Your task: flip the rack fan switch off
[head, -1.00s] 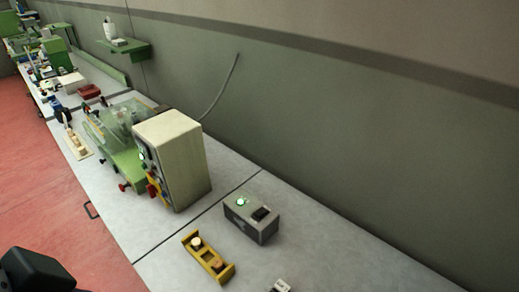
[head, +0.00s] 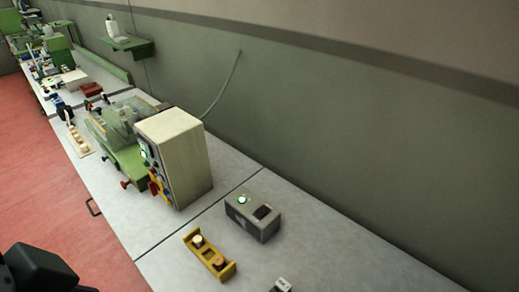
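A grey box (head: 240,219) with a lit green round button (head: 242,199) and a black rocker-like part (head: 263,211) on top stands on the bench. A small pale block with a dark mark (head: 281,286) is cut off by the bottom edge. I cannot tell which of these, if either, is the rack fan switch, and I cannot read any label or switch position. A dark part of my own arm shows at the lower left. Neither gripper is in view.
A beige cabinet (head: 188,160) with knobs stands beside a green machine (head: 127,163). A yellow holder (head: 222,270) with cork-coloured pieces lies near the grey box. The grey bench (head: 330,262) is clear to the right, up to the wall. Red floor lies left.

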